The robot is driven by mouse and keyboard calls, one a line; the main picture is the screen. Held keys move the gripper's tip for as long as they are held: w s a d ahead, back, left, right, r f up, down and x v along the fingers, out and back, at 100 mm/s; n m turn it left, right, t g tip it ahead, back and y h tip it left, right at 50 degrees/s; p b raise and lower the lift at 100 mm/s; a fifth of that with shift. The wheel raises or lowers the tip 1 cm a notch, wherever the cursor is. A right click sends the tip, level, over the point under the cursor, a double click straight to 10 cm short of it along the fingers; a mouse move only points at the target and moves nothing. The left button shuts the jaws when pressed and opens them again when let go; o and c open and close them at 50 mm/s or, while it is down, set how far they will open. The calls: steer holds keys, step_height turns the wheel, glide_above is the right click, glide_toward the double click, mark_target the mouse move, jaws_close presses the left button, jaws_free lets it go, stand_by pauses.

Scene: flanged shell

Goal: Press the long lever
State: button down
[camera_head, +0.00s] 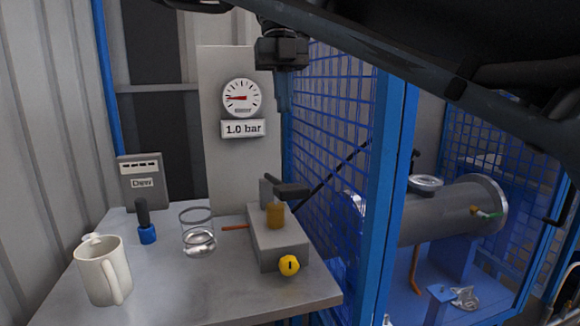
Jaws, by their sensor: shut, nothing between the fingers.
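A long thin dark rod (335,177), which looks like the long lever, slopes up to the right from the grey block (278,245) on the table. Its upper end lies in front of the blue mesh; I cannot tell whether it touches the mesh. The block also carries a short dark handle (292,190), a brass-coloured cylinder (275,215) and a yellow knob (289,265). My gripper (283,108) points down at the top middle, in the picture above the block and up left of the rod's upper end. It is shut and empty, apart from the rod.
The table (210,300) holds a white mug (103,275), a glass jar (198,240), a blue-based black-handled item (146,225) and a grey box (141,182). A gauge (241,97) reads above a "1.0 bar" sign. A blue post (387,180) and mesh bound the right side.

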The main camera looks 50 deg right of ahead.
mark_target(289, 186)
steer(key=x, duration=1.4)
steer(key=shift+b, duration=0.4)
